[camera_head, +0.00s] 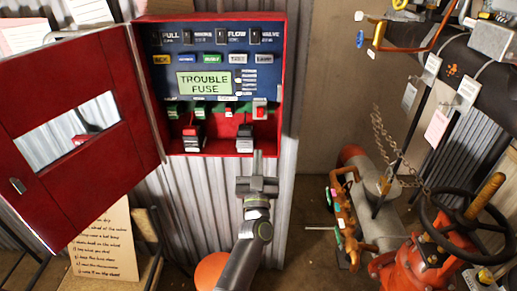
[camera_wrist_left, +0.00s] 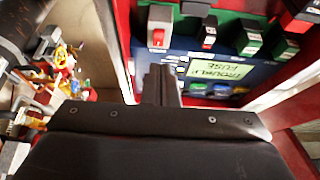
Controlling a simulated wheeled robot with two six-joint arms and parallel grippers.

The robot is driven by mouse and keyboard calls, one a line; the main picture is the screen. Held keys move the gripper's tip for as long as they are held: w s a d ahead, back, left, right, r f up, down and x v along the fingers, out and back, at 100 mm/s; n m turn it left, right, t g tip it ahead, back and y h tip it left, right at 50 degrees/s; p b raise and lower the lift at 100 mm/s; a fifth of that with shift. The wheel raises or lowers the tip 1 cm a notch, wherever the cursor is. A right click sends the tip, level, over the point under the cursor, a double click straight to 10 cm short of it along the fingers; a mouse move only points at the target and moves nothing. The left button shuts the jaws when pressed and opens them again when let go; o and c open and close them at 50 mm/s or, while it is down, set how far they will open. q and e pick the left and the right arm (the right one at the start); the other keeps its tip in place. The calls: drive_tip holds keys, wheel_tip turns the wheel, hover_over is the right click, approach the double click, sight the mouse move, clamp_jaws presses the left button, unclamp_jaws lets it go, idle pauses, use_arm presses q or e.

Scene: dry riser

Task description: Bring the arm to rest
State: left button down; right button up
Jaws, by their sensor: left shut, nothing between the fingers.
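My left arm (camera_head: 245,240) rises from the bottom middle of the head view. Its gripper (camera_head: 257,165) points up at the lower right part of the open red control box (camera_head: 205,12). In the left wrist view the two fingers (camera_wrist_left: 161,82) are together, with nothing between them. The box's blue panel shows there upside down beyond the fingers. I cannot tell whether the fingertips touch the box. My right gripper is not in view.
The box's red door (camera_head: 75,95) hangs open at the left. The display (camera_head: 204,83) reads "TROUBLE FUSE". At the right are a red valve with a black handwheel (camera_head: 455,225), pipes and a chain (camera_head: 395,150). A handwritten sheet (camera_head: 105,240) stands low at the left.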

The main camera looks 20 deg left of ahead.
use_arm(q)
drive_tip(key=shift+v, duration=0.95)
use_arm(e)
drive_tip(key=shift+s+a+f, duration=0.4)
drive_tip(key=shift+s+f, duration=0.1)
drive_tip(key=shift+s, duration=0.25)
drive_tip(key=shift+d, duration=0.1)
